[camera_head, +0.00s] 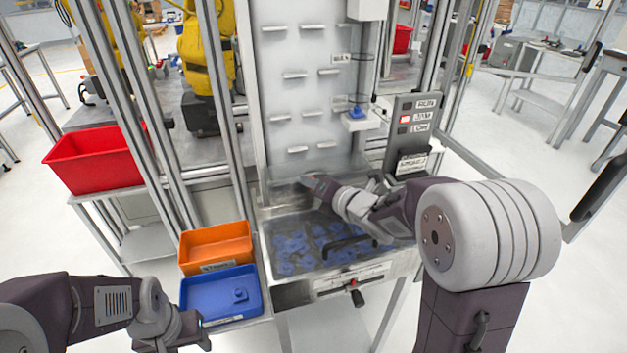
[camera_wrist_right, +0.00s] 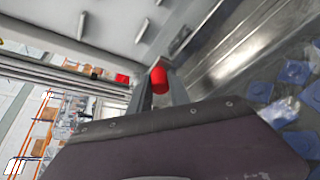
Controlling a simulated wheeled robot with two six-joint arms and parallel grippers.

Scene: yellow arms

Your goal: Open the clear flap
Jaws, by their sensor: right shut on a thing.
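The clear flap (camera_head: 285,192) is hard to make out; a see-through panel seems to lie at the foot of the white pegged panel, above the bin of blue parts. My right gripper (camera_head: 308,180) reaches across the bin to this spot. In the right wrist view a red knob (camera_wrist_right: 159,79) sits at the tips of my right gripper (camera_wrist_right: 160,90), which is shut on it. Whether the knob belongs to the flap cannot be told. My left gripper (camera_head: 198,332) is low at the left, beside the blue tray, apart from the flap; its jaws are unclear.
The metal bin (camera_head: 268,262) holds several blue parts; a black handle (camera_head: 345,243) shows above them. An orange tray (camera_head: 216,243) and a blue tray (camera_head: 222,297) with one blue part stand left. A control box (camera_head: 413,119) and metal posts flank the white panel (camera_head: 297,100).

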